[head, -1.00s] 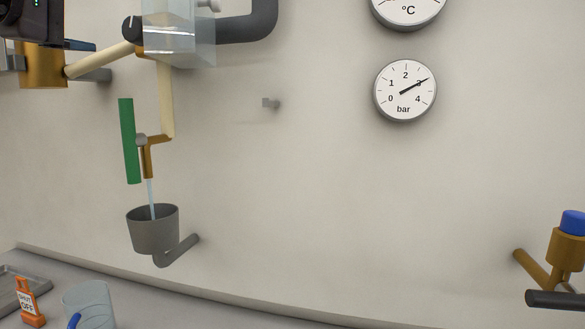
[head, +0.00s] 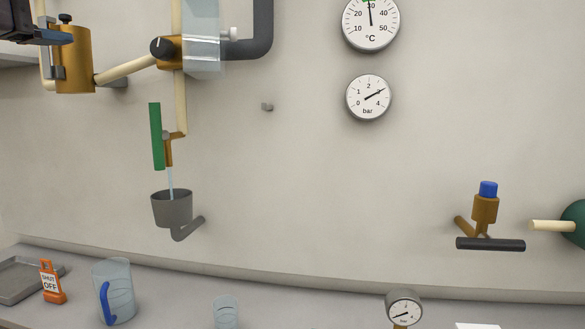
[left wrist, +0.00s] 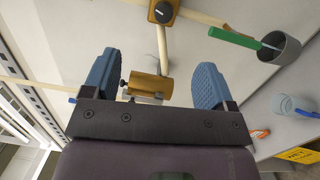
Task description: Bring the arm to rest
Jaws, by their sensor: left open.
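My left gripper (left wrist: 153,80) is open and shows its two blue fingers in the left wrist view. A brass cylinder (left wrist: 149,84) on the wall piping appears between and beyond the fingers; I cannot tell how far apart they are in depth. In the head view, part of my left gripper (head: 50,36) shows at the top left edge, beside the same brass cylinder (head: 74,58). Nothing is seen held in it. My right gripper is not in view.
Pipes and a green lever (head: 156,136) hang over a grey funnel cup (head: 172,210) with water running in. Below are a tray (head: 28,282), an orange shut-off tag (head: 52,290), a clear jug (head: 119,290) and a small beaker (head: 226,312). A brass valve (head: 485,209) is at right.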

